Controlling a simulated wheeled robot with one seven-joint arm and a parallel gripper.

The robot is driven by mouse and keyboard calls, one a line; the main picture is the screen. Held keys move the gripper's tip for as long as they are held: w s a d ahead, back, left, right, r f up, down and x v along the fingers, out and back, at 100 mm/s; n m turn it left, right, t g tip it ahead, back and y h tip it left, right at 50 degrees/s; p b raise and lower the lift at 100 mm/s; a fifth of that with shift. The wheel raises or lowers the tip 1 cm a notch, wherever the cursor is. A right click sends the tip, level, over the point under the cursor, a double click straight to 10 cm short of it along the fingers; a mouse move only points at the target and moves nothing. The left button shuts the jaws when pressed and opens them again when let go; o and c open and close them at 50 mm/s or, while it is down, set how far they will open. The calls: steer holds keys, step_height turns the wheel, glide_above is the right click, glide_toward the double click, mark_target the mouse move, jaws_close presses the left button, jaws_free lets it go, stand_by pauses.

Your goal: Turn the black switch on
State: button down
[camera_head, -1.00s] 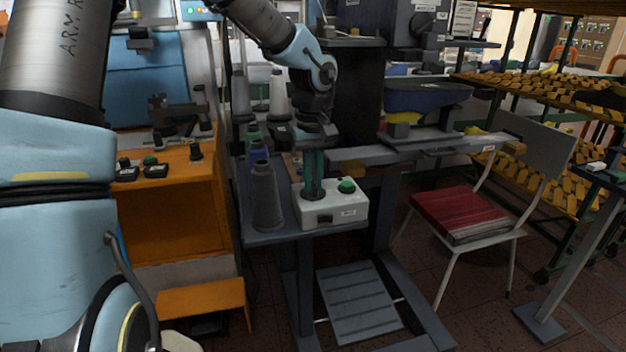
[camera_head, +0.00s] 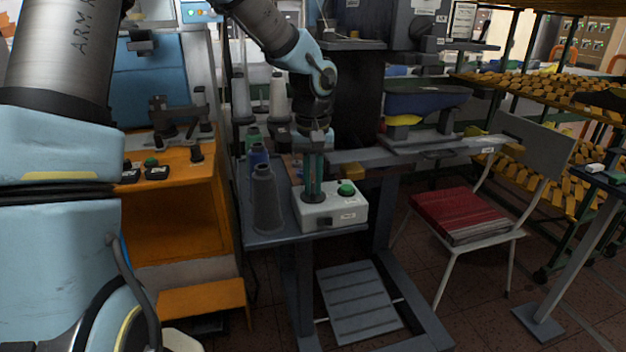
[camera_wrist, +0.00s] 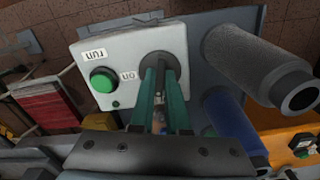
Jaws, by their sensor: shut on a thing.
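A white control box (camera_head: 345,217) with a black switch and a green button (camera_head: 346,188) on top sits on the small grey table. My gripper (camera_head: 314,194) points down over the left part of the box, its green fingers shut on the switch. The wrist view shows the fingers (camera_wrist: 160,88) around the dark round switch (camera_wrist: 157,62); the fingers hide part of it. The box (camera_wrist: 120,48) carries a "run" label, an "on" label (camera_wrist: 129,76) beside the switch, the green button (camera_wrist: 103,80) and a small green light (camera_wrist: 115,104).
Grey (camera_head: 265,195) and blue (camera_head: 259,158) thread cones stand close on the left of the box; the grey cone (camera_wrist: 255,62) is near my fingers in the wrist view. An orange cabinet (camera_head: 170,220) is at left. A chair with red cushion (camera_head: 455,213) is at right.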

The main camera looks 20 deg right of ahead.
steer(key=m+p, duration=0.3)
steer(key=m, duration=0.4)
steer(key=shift+r, duration=0.15)
steer(key=m+p, duration=0.3)
steer(key=m, duration=0.1)
steer(key=shift+m, duration=0.3)
steer(key=shift+m+p, duration=0.75)
steer(key=shift+m, duration=0.95)
steer(key=c, duration=0.9)
jaws_free()
